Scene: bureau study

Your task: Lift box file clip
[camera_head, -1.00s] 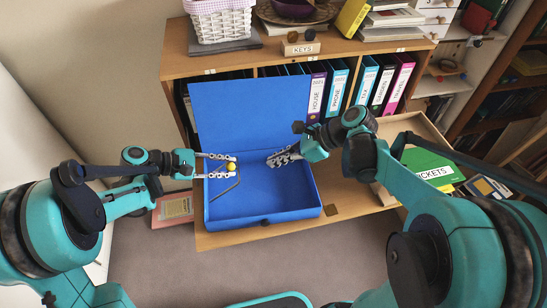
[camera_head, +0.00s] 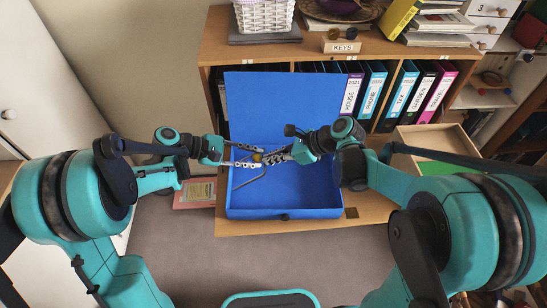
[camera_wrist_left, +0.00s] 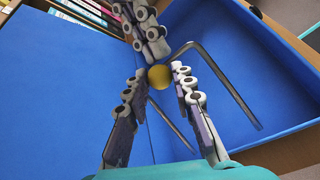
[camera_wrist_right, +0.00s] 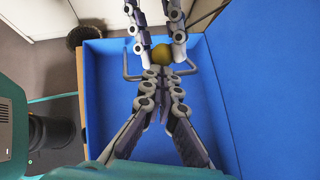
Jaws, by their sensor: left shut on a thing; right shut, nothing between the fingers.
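The blue box file (camera_head: 310,180) stands open on the wooden shelf, its lid (camera_head: 285,100) leaning back. Its clip is a bent grey metal wire (camera_head: 250,182) with a yellow round knob (camera_head: 257,157). My left gripper (camera_head: 260,157) is shut on the knob from the left. In the left wrist view the knob (camera_wrist_left: 160,77) lies between the fingertips, with the wire (camera_wrist_left: 225,75) angled over the blue box. My right gripper (camera_head: 269,157) is shut and empty, its tips close beside the knob. In the right wrist view its fingertips (camera_wrist_right: 160,75) point at the knob (camera_wrist_right: 163,55); contact is unclear.
Several ring binders (camera_head: 400,95) stand behind the box. An open wooden drawer (camera_head: 435,145) is at the right. A KEYS block (camera_head: 341,47) and white basket (camera_head: 265,15) sit on the top shelf. A pink-bordered booklet (camera_head: 195,193) lies left of the box.

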